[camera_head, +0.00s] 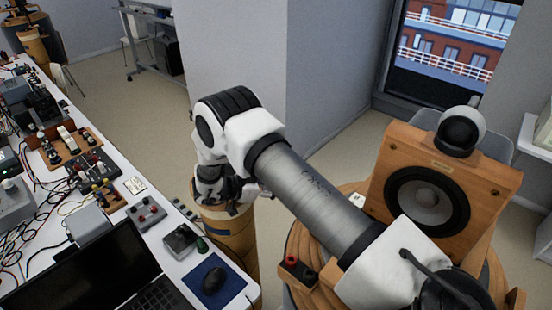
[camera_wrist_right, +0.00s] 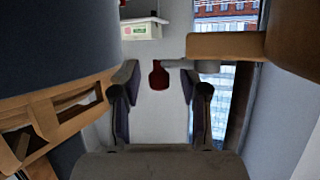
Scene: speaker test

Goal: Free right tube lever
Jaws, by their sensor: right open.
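In the right wrist view a red, rounded tip (camera_wrist_right: 159,76) joins a light grey lever arm (camera_wrist_right: 195,65) that runs right towards a wooden part. My right gripper (camera_wrist_right: 160,88) is open, one finger on each side of the red tip. I cannot tell how deep the tip lies between the fingers or whether it touches them. In the head view my right arm comes in from the lower right and bends down beside a wooden drum; its gripper is mostly hidden there. My left gripper is not in view.
A wooden speaker (camera_head: 427,190) stands on a round wooden stand at right. A bench (camera_head: 165,270) with a laptop (camera_head: 100,275), mouse (camera_head: 214,280), boxes and cables fills the left. Wood blocks (camera_wrist_right: 265,45) crowd the right wrist view. Floor is free behind the bench.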

